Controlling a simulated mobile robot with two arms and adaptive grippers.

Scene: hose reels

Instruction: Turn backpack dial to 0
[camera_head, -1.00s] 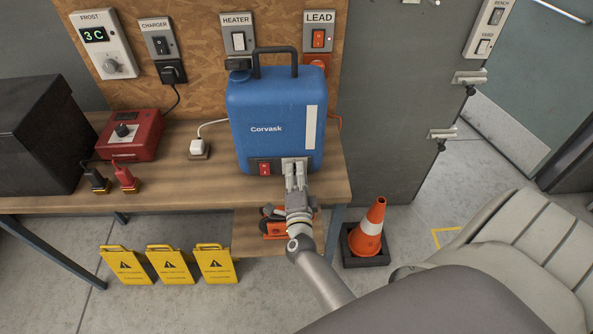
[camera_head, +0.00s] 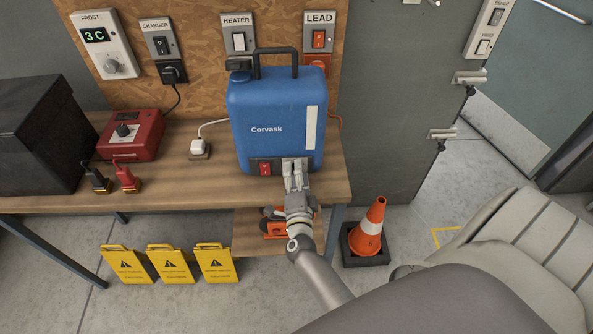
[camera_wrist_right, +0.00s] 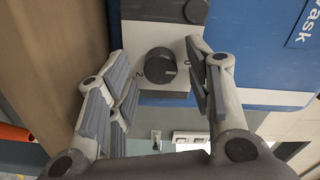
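The blue backpack tank (camera_head: 275,115), marked Corvask, stands upright on the bench. My right gripper (camera_wrist_right: 155,52) is open, one finger each side of the dial, with gaps showing. My left gripper is out of view.
The wooden bench (camera_head: 60,204) also holds a red charger box (camera_head: 131,135), a black box (camera_head: 40,135) and a white plug (camera_head: 198,147). Wall switches line the board (camera_head: 205,85) behind. An orange cone (camera_head: 369,230) and yellow signs (camera_head: 170,265) stand on the floor.

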